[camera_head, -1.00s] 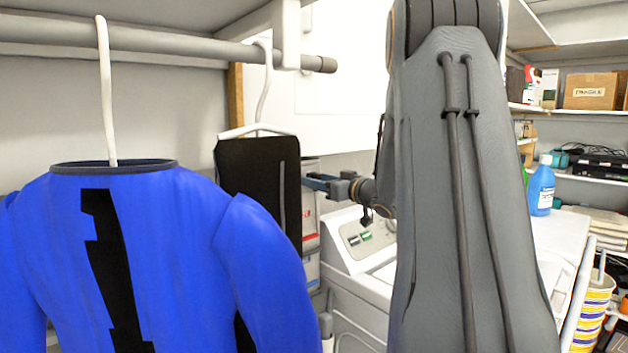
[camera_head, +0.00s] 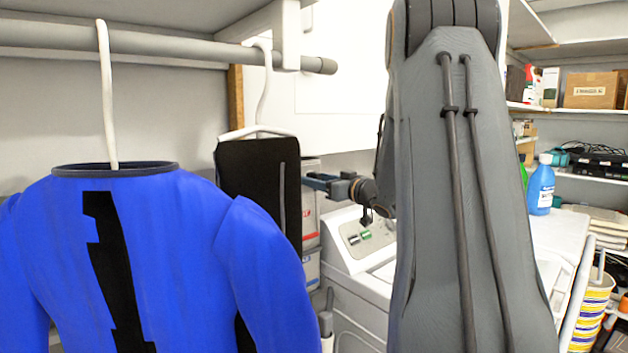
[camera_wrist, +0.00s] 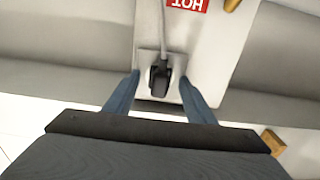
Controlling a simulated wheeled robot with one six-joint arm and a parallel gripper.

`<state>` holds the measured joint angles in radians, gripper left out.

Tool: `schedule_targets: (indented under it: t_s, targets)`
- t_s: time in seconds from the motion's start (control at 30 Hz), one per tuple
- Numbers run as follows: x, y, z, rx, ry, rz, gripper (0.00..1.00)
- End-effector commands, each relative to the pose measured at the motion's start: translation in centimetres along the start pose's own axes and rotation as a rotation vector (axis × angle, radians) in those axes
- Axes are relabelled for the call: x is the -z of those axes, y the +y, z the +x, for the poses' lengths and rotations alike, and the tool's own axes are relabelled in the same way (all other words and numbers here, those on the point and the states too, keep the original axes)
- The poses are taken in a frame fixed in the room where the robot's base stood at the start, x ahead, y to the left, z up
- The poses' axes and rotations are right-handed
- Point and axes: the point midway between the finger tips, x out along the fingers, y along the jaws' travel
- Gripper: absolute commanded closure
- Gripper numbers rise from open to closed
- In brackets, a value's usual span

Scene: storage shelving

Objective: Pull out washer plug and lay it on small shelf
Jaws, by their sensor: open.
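The washer plug (camera_wrist: 160,80) is black and sits in a pale wall outlet plate (camera_wrist: 146,60); its grey cord runs upward in the wrist view. My gripper (camera_wrist: 159,88) is open, with one blue finger on each side of the plug and a gap on both sides. In the head view, my gripper (camera_head: 318,183) points left behind the hanging black garment, which hides the plug and the outlet. The washer (camera_head: 358,240) is white, with a control panel, and stands behind my arm. I cannot tell which surface is the small shelf.
A blue garment (camera_head: 160,250) and a black garment (camera_head: 262,180) hang from a grey rail (camera_head: 180,52) at the left. A blue bottle (camera_head: 540,188) stands on the white surface at the right. Loaded shelves (camera_head: 585,112) fill the far right.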

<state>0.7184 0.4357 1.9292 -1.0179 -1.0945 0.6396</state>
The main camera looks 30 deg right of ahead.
Motion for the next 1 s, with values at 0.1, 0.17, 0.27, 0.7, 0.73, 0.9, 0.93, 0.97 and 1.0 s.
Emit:
schedule_targets:
  t_s: [0.1, 0.17, 0.27, 0.7, 0.73, 0.9, 0.93, 0.97, 1.0]
  targets:
    - [0.0, 0.0, 0.0, 0.0, 0.0, 0.0, 0.55]
    - [0.0, 0.0, 0.0, 0.0, 0.0, 0.0, 0.65]
    - [0.0, 0.0, 0.0, 0.0, 0.0, 0.0, 0.82]
    - [0.1, 0.1, -0.7, -0.001, 0.0, 0.0, 1.0]
    - [0.1, 0.1, -0.8, -0.001, 0.0, 0.0, 1.0]
    - [0.1, 0.1, -1.4, -0.001, 0.0, -0.001, 1.0]
    - [0.1, 0.0, -1.5, -0.001, 0.0, -0.001, 1.0]
    - [0.1, 0.0, -1.6, 0.0, 0.0, -0.001, 1.0]
    - [0.1, 0.0, -1.7, 0.0, 0.0, -0.001, 1.0]
